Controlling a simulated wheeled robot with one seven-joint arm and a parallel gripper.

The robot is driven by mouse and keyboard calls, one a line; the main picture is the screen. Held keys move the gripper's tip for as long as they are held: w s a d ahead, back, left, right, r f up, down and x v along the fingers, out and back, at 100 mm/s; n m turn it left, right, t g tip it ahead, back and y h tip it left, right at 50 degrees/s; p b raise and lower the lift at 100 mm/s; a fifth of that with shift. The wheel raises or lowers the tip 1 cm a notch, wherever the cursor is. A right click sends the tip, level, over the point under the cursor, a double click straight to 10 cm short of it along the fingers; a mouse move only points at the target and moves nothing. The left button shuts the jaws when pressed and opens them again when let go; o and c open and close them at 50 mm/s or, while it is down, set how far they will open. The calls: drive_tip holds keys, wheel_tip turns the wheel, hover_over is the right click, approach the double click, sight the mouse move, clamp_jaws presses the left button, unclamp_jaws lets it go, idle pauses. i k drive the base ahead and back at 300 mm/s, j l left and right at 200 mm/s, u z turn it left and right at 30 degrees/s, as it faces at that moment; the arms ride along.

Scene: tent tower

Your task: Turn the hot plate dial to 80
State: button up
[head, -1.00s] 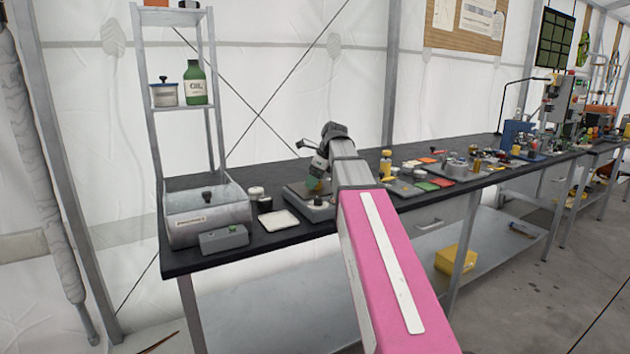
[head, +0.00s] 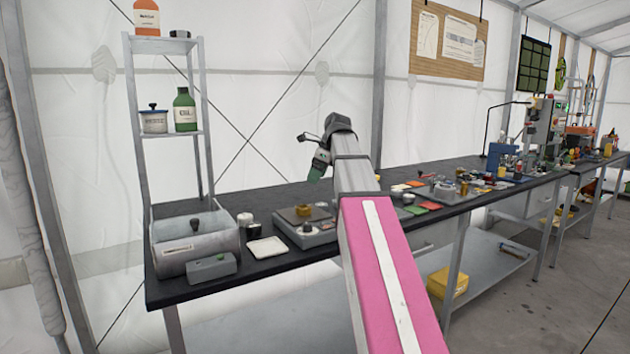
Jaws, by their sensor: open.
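The hot plate (head: 322,237) is a low grey box with a brownish top, on the black bench. A small dark round knob, seemingly its dial (head: 307,227), sits on its front. The number that the dial points to is too small to read. My gripper (head: 314,176), with a green finger part, is in the air above the hot plate, clear of the dial. It is open and holds nothing that I can see. A small yellowish piece (head: 303,210) rests on the hot plate's top.
A metal shelf (head: 170,45) holds bottles. Small coloured parts crowd the bench to the right.

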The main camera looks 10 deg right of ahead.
sight(306, 226)
drive_tip(key=k, duration=0.95)
